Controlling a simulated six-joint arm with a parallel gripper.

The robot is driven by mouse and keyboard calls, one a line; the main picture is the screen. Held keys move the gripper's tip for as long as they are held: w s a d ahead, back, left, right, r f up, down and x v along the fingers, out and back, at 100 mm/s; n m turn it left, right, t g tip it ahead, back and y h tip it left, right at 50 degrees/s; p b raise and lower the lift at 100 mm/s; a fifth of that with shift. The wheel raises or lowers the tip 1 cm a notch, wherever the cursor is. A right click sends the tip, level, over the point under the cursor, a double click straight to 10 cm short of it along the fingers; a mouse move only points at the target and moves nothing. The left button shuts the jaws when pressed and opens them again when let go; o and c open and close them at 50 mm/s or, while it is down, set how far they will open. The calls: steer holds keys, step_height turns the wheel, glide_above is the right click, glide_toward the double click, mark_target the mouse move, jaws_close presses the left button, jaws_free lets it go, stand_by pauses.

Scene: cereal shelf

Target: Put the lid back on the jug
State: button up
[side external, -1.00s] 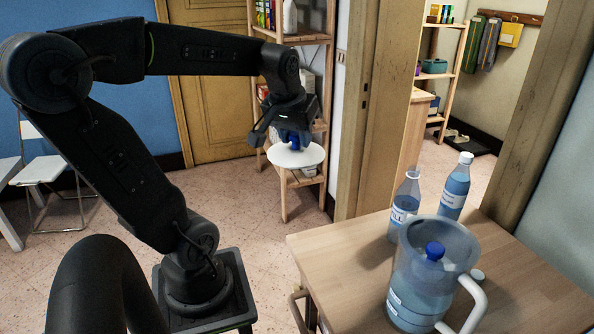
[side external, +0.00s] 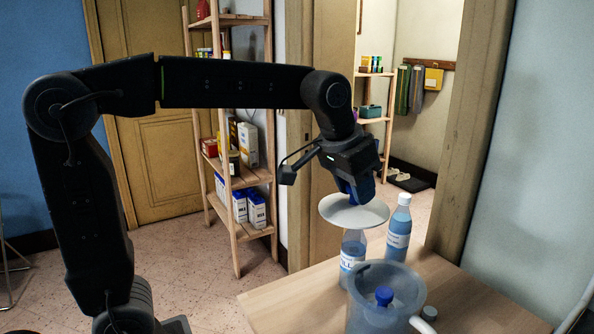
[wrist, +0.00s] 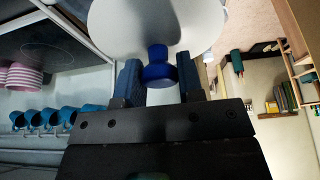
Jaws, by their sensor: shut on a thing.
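My gripper (side external: 356,188) is shut on the blue knob of the white round lid (side external: 372,214). The lid hangs beneath my gripper, slightly tilted, in the air above the table. In the wrist view the lid (wrist: 115,25) and its blue knob (wrist: 158,66) show between the two fingers. The clear bluish jug (side external: 360,283) stands open on the table at the bottom, below and a little right of the lid. Its lower part and most of its handle are cut off by the frame edge. A blue cap shows in or through the jug; I cannot tell which.
Two water bottles stand behind the jug: one (side external: 352,252) partly behind the lid, one (side external: 399,228) to its right. The wooden table (side external: 290,300) is bare at left. A shelf (side external: 240,180) stands behind.

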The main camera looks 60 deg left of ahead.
steer(key=w+d+m+h, duration=0.1)
steer(key=d+m, duration=0.2)
steer(key=d, duration=0.6)
steer(key=shift+a+f, duration=0.2)
steer(key=shift+f, duration=4.55)
steer(key=shift+f, duration=0.15)
steer(key=o, duration=1.5)
steer(key=shift+r, duration=2.25)
